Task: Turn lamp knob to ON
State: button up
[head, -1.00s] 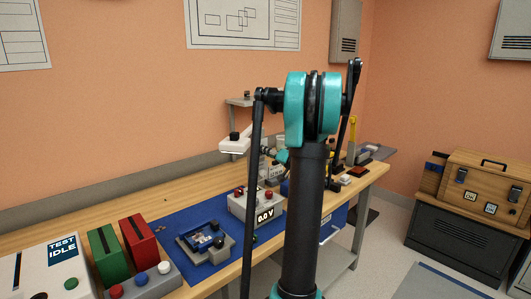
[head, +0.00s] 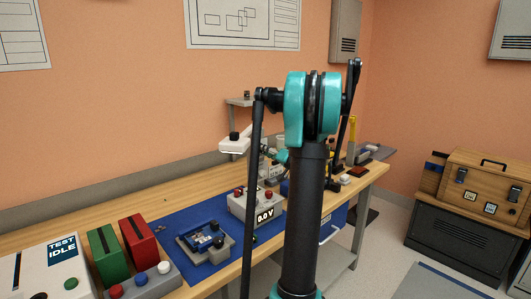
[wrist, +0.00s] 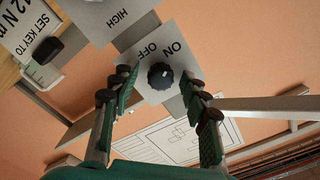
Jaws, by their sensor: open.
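The lamp knob (wrist: 160,76) is a round, black, ridged knob on a light grey plate (wrist: 154,43) marked OFF and ON. In the wrist view the writing appears upside down, with ON to the right of OFF. A small pale mark shows on the knob, but its setting is hard to tell. My gripper (wrist: 157,84) is open, with one green-and-black finger on each side of the knob. A gap shows between the knob and each finger. In the head view my arm hides much of the gripper's area, and I cannot make out the knob's plate there.
In the wrist view, a plate marked HIGH (wrist: 112,18) and a SET KEY TO sign (wrist: 27,27) lie beside the knob plate. In the head view, the bench holds a 0.0 V meter (head: 257,207), a blue mat (head: 172,225) and red and green blocks. A white lamp-like head (head: 234,146) stands above.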

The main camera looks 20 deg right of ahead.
jog(key=v, duration=1.2)
dwell(0.3)
